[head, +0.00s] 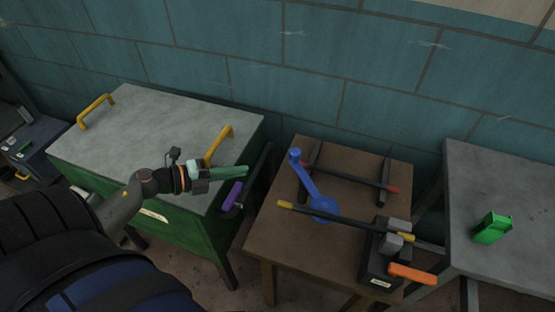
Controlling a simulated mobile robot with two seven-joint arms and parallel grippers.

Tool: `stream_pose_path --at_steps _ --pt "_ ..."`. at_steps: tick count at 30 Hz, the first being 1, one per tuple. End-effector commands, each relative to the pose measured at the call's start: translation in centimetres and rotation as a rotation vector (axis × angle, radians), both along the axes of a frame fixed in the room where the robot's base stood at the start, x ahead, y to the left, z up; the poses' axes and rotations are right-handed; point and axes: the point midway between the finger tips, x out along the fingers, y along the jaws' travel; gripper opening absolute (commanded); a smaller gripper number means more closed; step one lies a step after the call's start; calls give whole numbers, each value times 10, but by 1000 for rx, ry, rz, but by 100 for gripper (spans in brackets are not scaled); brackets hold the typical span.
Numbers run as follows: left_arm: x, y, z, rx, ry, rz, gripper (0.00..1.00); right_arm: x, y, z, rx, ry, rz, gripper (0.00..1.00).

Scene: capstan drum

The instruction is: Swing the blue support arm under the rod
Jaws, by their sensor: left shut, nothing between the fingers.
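The blue support arm (308,182) is on the brown table. It runs from a round blue disc (323,209) back and left to a knobbed end (295,156), near a dark bar. A dark rod with yellow ends (345,221) passes over or beside the disc and runs right to a grey clamp block. A second dark rod with red ends (350,177) lies farther back, across two dark bars. My left gripper (245,171) is shut and empty, left of the table and apart from the blue arm. My right gripper is not in view.
A green cabinet with a grey top (150,110) and yellow handles stands left, under my left arm. A purple handle (232,196) is on its side. The black clamp base (380,265) has an orange handle (412,273). A grey table (500,180) holds a green object (492,228).

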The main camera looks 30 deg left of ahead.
Motion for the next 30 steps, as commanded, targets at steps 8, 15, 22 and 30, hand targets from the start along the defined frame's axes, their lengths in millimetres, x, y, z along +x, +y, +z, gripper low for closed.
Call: stream_pose_path --at_steps 8,15,22,30 --pt "45 -27 -15 -2 -5 0 0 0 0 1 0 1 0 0" --pt "77 -47 -19 0 -4 -1 0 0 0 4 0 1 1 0" --pt "91 -56 -21 1 -2 -1 0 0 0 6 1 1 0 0" --pt "92 -57 -21 1 -2 -1 0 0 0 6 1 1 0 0"
